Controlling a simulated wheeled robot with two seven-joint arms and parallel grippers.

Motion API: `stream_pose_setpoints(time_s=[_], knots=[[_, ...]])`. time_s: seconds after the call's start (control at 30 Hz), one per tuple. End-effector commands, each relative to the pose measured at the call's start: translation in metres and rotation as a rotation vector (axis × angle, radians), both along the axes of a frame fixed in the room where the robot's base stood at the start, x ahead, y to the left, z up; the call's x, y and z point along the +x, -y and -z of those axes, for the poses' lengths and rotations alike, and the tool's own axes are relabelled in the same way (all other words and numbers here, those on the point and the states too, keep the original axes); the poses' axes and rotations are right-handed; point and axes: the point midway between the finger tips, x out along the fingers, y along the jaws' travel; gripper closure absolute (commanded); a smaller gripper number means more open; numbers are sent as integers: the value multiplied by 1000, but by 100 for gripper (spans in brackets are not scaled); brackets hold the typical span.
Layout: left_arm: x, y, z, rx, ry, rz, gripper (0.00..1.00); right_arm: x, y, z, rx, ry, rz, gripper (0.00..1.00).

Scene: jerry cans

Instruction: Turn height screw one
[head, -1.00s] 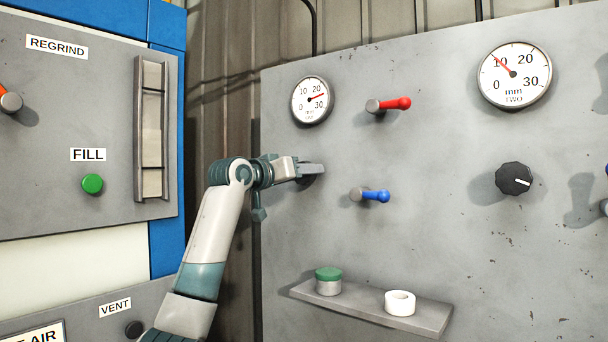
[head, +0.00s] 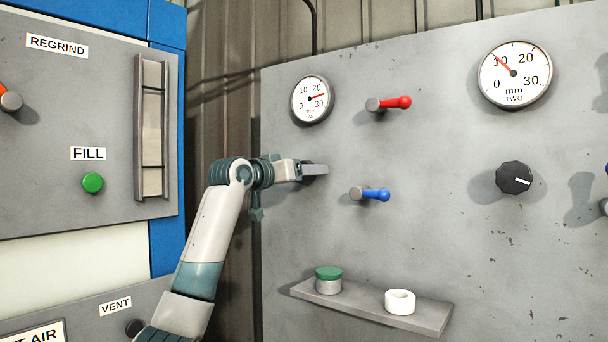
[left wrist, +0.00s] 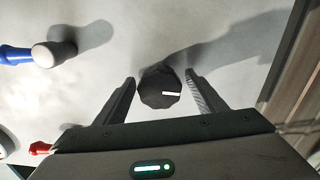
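The height screw one knob is a dark faceted knob with a white mark, seen in the left wrist view (left wrist: 160,90). In the head view it is mostly hidden behind my left gripper (head: 315,170). The left wrist view shows the open fingers on either side of the knob, with a narrow gap at each side. The white mark points right in that view. Gauge one (head: 312,100) is above the knob, its red needle just below the 20 and short of the 30. My right gripper is in neither view.
A red lever (head: 390,104) and a blue lever (head: 371,194) stick out close to the right of my gripper. Gauge two (head: 514,74) and its black knob (head: 514,178) are farther right. A shelf (head: 425,318) below holds a green-lidded jar (head: 328,280) and a white ring (head: 400,301).

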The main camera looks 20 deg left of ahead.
Motion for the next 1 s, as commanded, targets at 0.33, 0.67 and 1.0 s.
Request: stream_pose_setpoints(time_s=[0.33, 0.67, 1.0], knots=[[-12, -5, 0, -2, 5, -1, 36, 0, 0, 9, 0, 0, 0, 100], [-62, -24, 3, 0, 6, -2, 36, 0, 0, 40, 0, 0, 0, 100], [-127, -47, 2, 1, 5, -2, 36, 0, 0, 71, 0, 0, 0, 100]])
